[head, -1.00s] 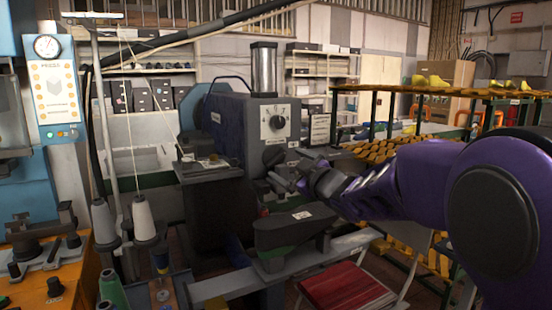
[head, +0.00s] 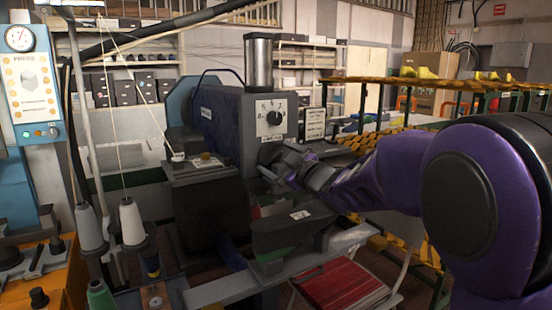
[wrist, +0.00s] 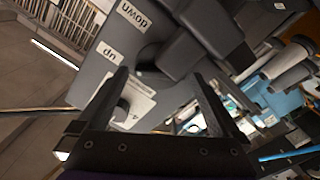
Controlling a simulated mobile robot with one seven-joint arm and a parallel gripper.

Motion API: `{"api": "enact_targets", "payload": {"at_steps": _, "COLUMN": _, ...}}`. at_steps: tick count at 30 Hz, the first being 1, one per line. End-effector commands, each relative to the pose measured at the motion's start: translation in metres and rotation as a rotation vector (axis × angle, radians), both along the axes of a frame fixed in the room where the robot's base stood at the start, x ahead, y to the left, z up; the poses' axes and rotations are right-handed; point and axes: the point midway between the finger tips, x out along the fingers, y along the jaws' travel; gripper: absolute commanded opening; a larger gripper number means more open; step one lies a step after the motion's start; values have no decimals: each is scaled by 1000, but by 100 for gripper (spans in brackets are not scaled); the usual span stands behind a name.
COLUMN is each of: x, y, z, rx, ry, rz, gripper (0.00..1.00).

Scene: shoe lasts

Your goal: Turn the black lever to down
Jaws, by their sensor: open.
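The grey machine (head: 225,118) stands mid-picture in the head view, with a dial (head: 274,118) on its front. A dark part below the dial, apparently the black lever (head: 268,151), is largely covered by my gripper (head: 274,172). In the wrist view the apparent lever (wrist: 178,56) is a dark bar just beyond the fingertips, beside the "UP" label (wrist: 106,56) and "down" label (wrist: 131,16). My gripper (wrist: 163,76) is open, fingers spread toward the machine's face. I cannot tell whether the lever touches a finger or which label it points to.
A dark arm (head: 290,226) of the machine juts out below my gripper. Thread cones (head: 132,222) stand at left, beside a blue press panel (head: 26,85). A yellow-edged rack (head: 440,84) stands behind my arm at right. A red-seated chair (head: 345,285) is below.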

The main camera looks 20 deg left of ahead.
Motion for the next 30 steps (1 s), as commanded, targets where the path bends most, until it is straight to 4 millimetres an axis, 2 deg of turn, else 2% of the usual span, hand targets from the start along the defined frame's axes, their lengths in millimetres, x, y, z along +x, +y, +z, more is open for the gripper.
{"api": "enact_targets", "payload": {"at_steps": 6, "x": 0, "y": 0, "z": 0, "rx": 0, "ry": 0, "rz": 0, "gripper": 98}}
{"api": "enact_targets", "payload": {"at_steps": 18, "x": 0, "y": 0, "z": 0, "rx": 0, "ry": 0, "rz": 0, "gripper": 26}}
{"api": "enact_targets", "payload": {"at_steps": 30, "x": 1, "y": -1, "z": 1, "rx": 48, "ry": 56, "rz": -1, "gripper": 24}}
